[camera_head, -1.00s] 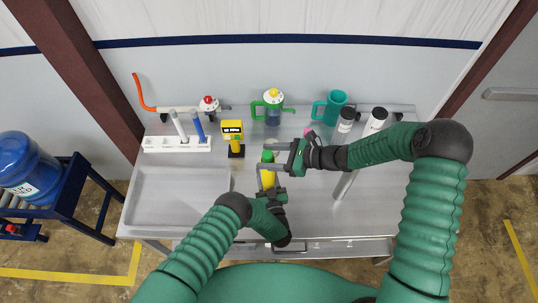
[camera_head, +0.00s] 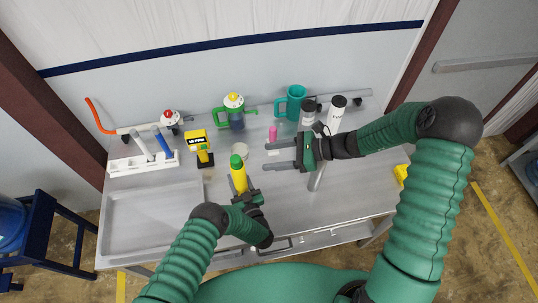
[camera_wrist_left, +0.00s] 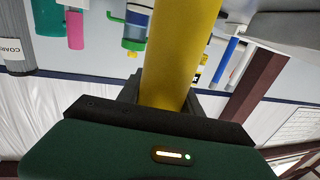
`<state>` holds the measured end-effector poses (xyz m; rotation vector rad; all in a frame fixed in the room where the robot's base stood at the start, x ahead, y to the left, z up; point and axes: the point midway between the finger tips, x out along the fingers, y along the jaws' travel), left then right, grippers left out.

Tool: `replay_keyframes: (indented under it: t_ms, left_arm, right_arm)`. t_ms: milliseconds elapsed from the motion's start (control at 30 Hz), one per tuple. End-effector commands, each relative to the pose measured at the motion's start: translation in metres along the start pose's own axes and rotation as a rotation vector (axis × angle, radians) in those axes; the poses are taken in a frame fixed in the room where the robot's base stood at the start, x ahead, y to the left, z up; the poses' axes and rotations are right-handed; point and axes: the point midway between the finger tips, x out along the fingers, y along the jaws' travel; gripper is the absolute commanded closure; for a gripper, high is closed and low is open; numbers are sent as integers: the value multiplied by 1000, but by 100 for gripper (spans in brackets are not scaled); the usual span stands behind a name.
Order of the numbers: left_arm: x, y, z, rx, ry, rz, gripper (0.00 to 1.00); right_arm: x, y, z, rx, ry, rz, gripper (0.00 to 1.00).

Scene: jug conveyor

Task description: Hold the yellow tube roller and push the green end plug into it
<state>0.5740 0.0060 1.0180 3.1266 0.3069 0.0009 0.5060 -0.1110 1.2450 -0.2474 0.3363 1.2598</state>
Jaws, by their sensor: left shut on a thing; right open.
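The yellow tube roller (camera_head: 240,182) stands roughly upright above the front of the bench. My left gripper (camera_head: 247,197) is shut on its lower part; the tube also fills the middle of the left wrist view (camera_wrist_left: 180,50). The green end plug (camera_head: 236,162) sits at the tube's upper end. I cannot tell how deep it is in the tube, and it is out of the left wrist view. My right gripper (camera_head: 268,157) is open and empty, to the right of the plug and apart from it, with its fingers pointing left.
A pale round thing (camera_head: 240,150) and a pink cylinder (camera_head: 273,133) are just behind.

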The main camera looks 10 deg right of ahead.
Motion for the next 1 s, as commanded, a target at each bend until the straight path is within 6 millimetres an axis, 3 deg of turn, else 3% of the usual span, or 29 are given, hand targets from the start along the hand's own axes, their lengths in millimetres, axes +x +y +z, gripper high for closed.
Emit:
replay_keyframes:
  t_ms: [367, 400, 600, 867, 1000]
  left_arm:
    - [-3, 0, 5, 4, -12, 1, 100]
    - [-2, 0, 4, 3, -8, 1, 56]
    - [-1, 0, 2, 2, -4, 1, 32]
    - [-2, -1, 2, 2, -5, 0, 32]
    - [-14, 0, 2, 1, -5, 1, 32]
  right_arm:
    - [0, 0, -1, 0, 0, 0, 44]
    - [0, 0, 0, 0, 0, 0, 44]
    - [0, 0, 0, 0, 0, -1, 44]
    - [0, 1, 0, -1, 0, -1, 44]
    - [0, 1, 0, -1, 0, -1, 44]
